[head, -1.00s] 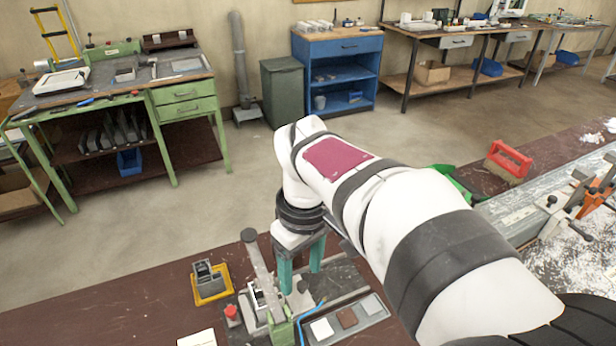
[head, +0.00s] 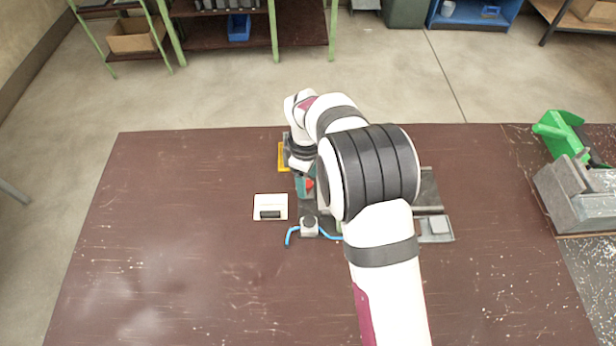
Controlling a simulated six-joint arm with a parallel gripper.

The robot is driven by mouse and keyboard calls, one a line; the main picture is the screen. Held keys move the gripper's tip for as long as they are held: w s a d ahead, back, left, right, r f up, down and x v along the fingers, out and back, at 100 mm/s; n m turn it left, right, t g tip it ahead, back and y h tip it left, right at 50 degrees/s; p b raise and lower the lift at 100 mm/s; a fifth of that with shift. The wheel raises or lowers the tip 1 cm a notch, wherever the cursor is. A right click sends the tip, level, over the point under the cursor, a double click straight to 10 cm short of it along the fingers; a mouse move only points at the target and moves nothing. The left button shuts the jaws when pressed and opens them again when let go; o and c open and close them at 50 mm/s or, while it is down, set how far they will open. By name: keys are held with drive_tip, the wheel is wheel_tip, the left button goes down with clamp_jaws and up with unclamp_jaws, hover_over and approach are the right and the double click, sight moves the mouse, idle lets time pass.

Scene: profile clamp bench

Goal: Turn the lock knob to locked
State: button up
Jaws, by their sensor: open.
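The clamp fixture (head: 428,190) lies on the brown bench, mostly hidden beneath my arm. A small red knob (head: 310,184) shows at its left side. My gripper (head: 303,186), with teal fingers, points down right beside the red knob and is open. Its fingertips are partly hidden, so I cannot tell whether they touch the knob.
A yellow-edged holder (head: 284,157) is partly hidden behind my wrist. A tray with a grey square (head: 436,228) is at right. A green and grey machine (head: 575,165) stands far right. The left bench is clear.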

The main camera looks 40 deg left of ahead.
drive_tip(key=shift+f, duration=0.15)
clamp_jaws()
